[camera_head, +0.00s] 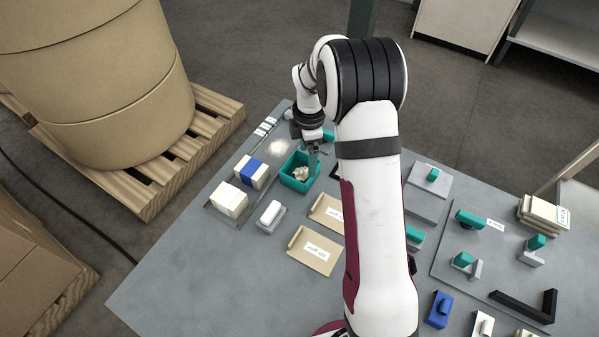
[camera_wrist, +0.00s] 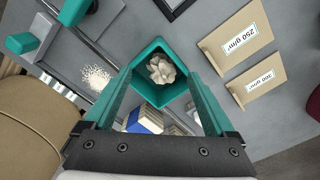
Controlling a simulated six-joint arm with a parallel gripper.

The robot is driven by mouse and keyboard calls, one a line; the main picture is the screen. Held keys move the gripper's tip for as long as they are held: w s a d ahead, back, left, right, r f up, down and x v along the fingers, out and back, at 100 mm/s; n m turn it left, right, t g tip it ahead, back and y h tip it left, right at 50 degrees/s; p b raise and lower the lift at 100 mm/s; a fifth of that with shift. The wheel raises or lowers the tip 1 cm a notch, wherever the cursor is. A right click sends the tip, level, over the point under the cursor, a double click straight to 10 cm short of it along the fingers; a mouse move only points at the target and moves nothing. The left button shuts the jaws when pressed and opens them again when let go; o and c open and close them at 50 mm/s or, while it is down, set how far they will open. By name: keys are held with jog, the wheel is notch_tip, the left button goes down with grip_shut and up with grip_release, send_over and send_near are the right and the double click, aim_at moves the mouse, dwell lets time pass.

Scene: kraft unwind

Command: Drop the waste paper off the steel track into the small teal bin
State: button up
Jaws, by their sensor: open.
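The small teal bin (camera_head: 297,187) stands open on the grey table. A crumpled cream waste paper (camera_head: 301,173) lies inside it; the wrist view shows the paper (camera_wrist: 161,69) inside the walls of the bin (camera_wrist: 148,92). My gripper (camera_head: 313,158) is over the bin, pointing down. In the wrist view its teal fingers (camera_wrist: 160,92) are spread wide, with nothing between them.
Pale crumbs (camera_head: 279,146) lie left of the bin. A blue-banded block (camera_head: 251,172), a cream block (camera_head: 229,199) and a white rounded piece (camera_head: 270,213) stand nearby. Kraft envelopes (camera_head: 315,250) lie in front. Large kraft rolls (camera_head: 110,90) rest on a pallet beyond the table's left edge.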

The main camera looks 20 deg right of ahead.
notch_tip(320, 180, up, 15)
jog(key=shift+r, duration=0.15)
jog(key=s+a+r+m, duration=0.2)
jog(key=s+m, duration=0.3)
jog(key=s, duration=0.2)
jog(key=s+a+r+m, duration=0.2)
jog(key=s+m, duration=0.3)
jog(key=s, duration=0.2)
jog(key=s+a+f+m+y, duration=0.1)
jog(key=s+a+f+m, duration=0.1)
jog(key=s+m, duration=0.4)
jog(key=s+a+f+m, duration=0.2)
jog(key=s+m, duration=0.5)
jog(key=s, duration=0.4)
jog(key=shift+s+y, duration=0.35)
jog(key=shift+y, duration=0.05)
